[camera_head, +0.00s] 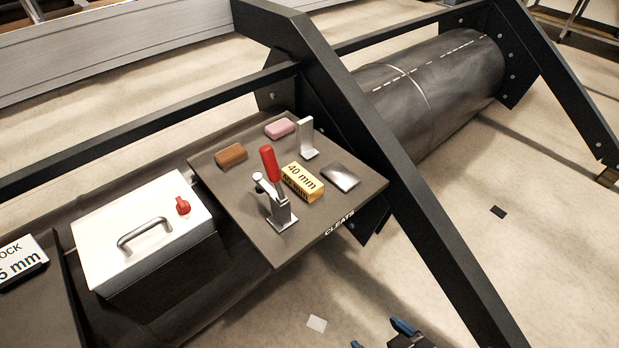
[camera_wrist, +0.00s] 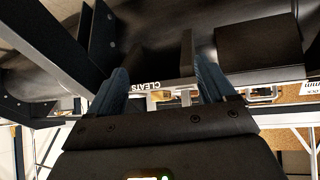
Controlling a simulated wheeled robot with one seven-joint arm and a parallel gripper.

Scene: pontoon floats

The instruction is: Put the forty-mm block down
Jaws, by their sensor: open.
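The yellow block marked "40 mm" (camera_head: 302,182) lies on the dark board lettered CLEATS (camera_head: 245,205) in the head view. It sits just right of a toggle clamp with a red handle (camera_head: 270,163); I cannot tell whether the two touch. My gripper (camera_head: 380,338) shows only its blue fingertips at the bottom edge of the head view, well apart from the block. In the wrist view my gripper (camera_wrist: 162,82) has its blue fingers spread, with nothing held between them. The CLEATS edge shows beyond them, and the block cannot be made out clearly there.
The board also carries a brown block (camera_head: 231,154), a pink block (camera_head: 280,128), a metal bracket (camera_head: 307,140) and a silver piece (camera_head: 340,177). A white-lidded box (camera_head: 140,225) stands left. A dark slanted beam (camera_head: 400,180) runs along the board's right side.

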